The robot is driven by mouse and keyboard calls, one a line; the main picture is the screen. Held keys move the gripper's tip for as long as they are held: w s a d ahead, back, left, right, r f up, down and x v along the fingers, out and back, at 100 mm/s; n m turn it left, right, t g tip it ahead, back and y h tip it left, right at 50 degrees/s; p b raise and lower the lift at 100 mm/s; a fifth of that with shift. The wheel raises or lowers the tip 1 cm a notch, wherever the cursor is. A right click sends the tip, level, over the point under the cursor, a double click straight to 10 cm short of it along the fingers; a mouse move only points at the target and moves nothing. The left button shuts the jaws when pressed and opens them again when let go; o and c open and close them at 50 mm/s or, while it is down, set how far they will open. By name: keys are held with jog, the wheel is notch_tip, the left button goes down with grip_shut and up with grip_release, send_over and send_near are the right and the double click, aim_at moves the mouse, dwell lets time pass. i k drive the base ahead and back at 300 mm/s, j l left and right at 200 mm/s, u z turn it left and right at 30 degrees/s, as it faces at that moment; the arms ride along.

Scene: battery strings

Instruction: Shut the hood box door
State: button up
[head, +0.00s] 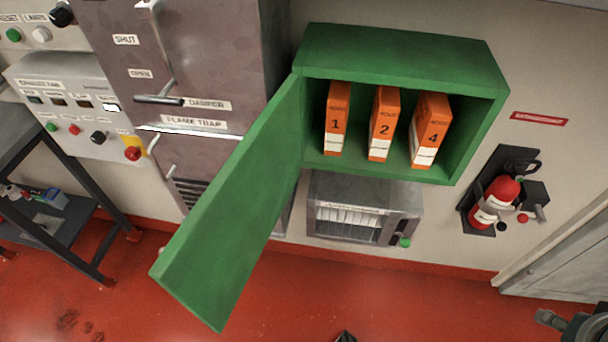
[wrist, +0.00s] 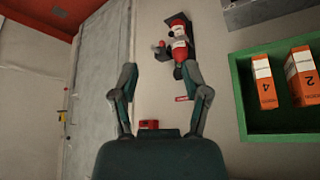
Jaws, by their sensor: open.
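The green hood box (head: 400,55) is mounted on the wall in the head view. Its green door (head: 235,200) is hinged on the box's left side and stands wide open, swung out toward the lower left. Three orange and white cartons marked 1 (head: 337,118), 2 (head: 383,123) and 4 (head: 430,130) stand inside. In the wrist view, part of the green box (wrist: 240,100) shows at the right edge with cartons 4 and 2. My gripper (wrist: 158,80) is open and empty, its fingers apart, left of the box in that view. The door is outside the wrist view.
A red fire extinguisher (head: 495,200) hangs on the wall right of the box. A grey unit (head: 362,210) sits below the box. A metal cabinet (head: 215,60) and control panel (head: 65,105) stand left. A dark table (head: 80,215) is at far left. Red floor (head: 300,300) is open in front.

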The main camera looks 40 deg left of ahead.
aim_at(208, 261)
jog(key=k+j+u, duration=0.1)
jog(key=j, duration=0.25)
jog(key=k+j+u, duration=0.1)
jog(key=k+j, duration=0.2)
jog(key=k+j+u, duration=0.15)
jog(key=j, duration=0.25)
jog(key=k+j+u, duration=0.1)
jog(key=j, duration=0.25)
jog(key=k+j+u, duration=0.1)
jog(key=k+j, duration=0.15)
jog(key=j, duration=0.15)
jog(key=k+j+u, duration=0.2)
jog(key=u, duration=0.2)
